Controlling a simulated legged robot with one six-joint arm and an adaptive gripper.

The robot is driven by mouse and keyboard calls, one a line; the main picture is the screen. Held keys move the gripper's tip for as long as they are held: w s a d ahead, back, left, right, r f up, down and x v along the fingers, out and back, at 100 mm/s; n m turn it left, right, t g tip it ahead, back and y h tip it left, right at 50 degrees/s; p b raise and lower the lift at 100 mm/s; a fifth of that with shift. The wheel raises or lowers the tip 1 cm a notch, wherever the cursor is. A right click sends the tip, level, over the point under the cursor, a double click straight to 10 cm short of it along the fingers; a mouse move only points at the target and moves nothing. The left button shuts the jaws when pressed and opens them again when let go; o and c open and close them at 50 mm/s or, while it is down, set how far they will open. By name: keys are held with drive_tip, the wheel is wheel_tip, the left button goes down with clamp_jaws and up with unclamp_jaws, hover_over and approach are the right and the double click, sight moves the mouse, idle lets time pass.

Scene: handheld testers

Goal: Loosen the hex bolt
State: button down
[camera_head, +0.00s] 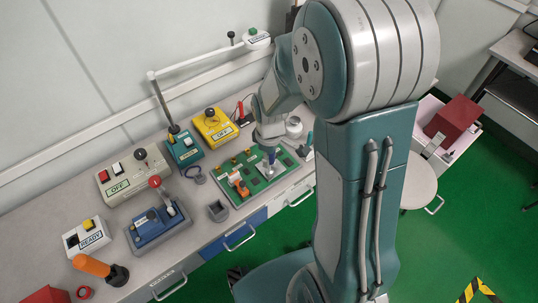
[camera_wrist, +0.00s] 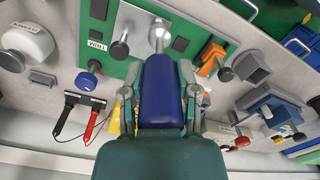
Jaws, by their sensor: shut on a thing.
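A green board (camera_head: 288,161) with several metal parts and an orange-handled part lies on the workbench; part of it also shows in the wrist view (camera_wrist: 115,72). My gripper (camera_head: 270,143) is over the board, pointing down. In the wrist view my gripper (camera_wrist: 160,75) is shut on a tool with a blue handle (camera_wrist: 164,88). The tool's metal end (camera_wrist: 159,33) reaches to the board side.
Several control boxes stand left of the board: a yellow one (camera_head: 214,128), a teal one (camera_head: 185,149), a grey OFF box (camera_head: 130,178) and a blue one (camera_head: 155,222). A small grey holder (camera_head: 218,211) is near the bench's front edge. A white round item (camera_head: 293,127) stands behind the board.

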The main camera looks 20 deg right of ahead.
drive_tip(key=shift+f, duration=0.85)
drive_tip(key=n, duration=0.5)
drive_tip(key=shift+n, duration=0.4)
drive_tip(key=n, duration=0.5)
drive_tip(key=shift+n, duration=0.6)
